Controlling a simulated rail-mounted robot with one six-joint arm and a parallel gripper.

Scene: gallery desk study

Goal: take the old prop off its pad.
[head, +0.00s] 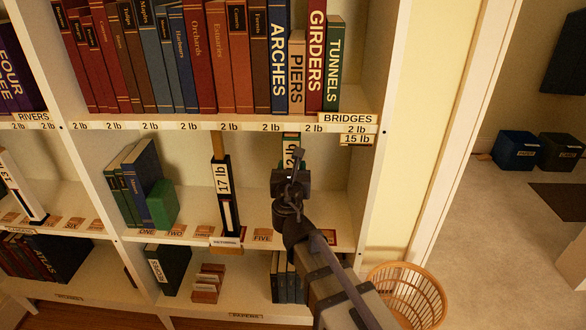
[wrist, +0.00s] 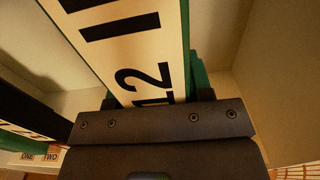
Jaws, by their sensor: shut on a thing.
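A green prop with a white label stands under the upper shelf board, right of centre in the head view (head: 291,140). It fills the middle of the wrist view (wrist: 135,50), where its label reads "12". My gripper (head: 291,180) is shut on this prop from the front. Its dark jaws (wrist: 160,118) cross the lower part of the label. My gripper and arm hide the prop's lower end and whatever is under it. A black prop labelled "17 lb" (head: 222,178) stands upright to the left, between the shelf boards.
The upper shelf (head: 225,118) carries a row of books and "2 lb" tags, with a "15 lb" tag at its right end. A green block (head: 162,204) and leaning books stand at left on the lower shelf (head: 190,196). A wicker basket (head: 405,290) stands on the floor at right.

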